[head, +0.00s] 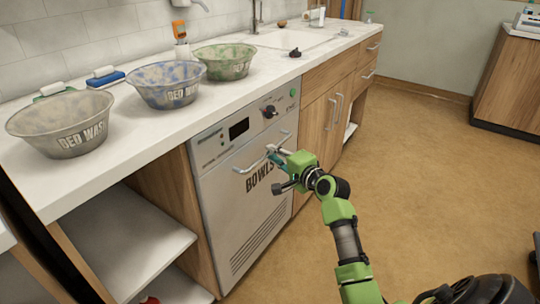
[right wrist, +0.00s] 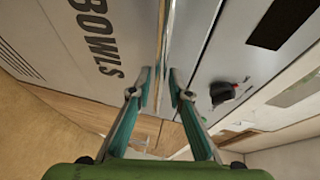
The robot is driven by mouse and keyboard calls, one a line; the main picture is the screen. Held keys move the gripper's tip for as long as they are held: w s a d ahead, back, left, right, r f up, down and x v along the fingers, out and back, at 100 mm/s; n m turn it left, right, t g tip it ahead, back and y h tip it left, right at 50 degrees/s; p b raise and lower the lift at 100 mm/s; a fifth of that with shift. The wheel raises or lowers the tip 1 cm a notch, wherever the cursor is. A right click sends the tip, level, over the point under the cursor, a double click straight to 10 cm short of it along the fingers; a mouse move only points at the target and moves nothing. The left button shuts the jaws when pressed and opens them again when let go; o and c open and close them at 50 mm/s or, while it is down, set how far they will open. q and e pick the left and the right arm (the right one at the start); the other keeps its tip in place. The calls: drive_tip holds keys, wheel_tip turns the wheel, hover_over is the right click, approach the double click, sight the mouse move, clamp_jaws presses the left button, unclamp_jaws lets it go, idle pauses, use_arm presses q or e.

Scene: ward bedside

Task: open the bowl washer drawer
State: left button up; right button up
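The bowl washer (head: 240,210) is a pale grey front marked "BOWLS" under the counter. Its drawer looks shut. The drawer's bar handle (head: 249,166) runs across the top of the front, below the control panel. My right gripper (head: 273,158) is at the handle's right half. In the right wrist view, its two teal fingers (right wrist: 160,76) stand apart, with a thin bar (right wrist: 161,40), seemingly the handle, running between them. A gap shows on each side, and I cannot tell if either finger touches it. My left gripper is not in view.
Grey, blue and green speckled bowls (head: 60,138) (head: 165,95) (head: 224,73) stand along the white counter (head: 130,138). A sink (head: 300,38) is farther back. Wooden cabinets (head: 318,125) adjoin the washer at right; an open shelf (head: 130,245) is at left. The floor (head: 430,160) at right is clear.

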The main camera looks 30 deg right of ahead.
drive_tip(key=shift+w+f, duration=0.25)
drive_tip(key=shift+w, duration=1.05)
clamp_jaws()
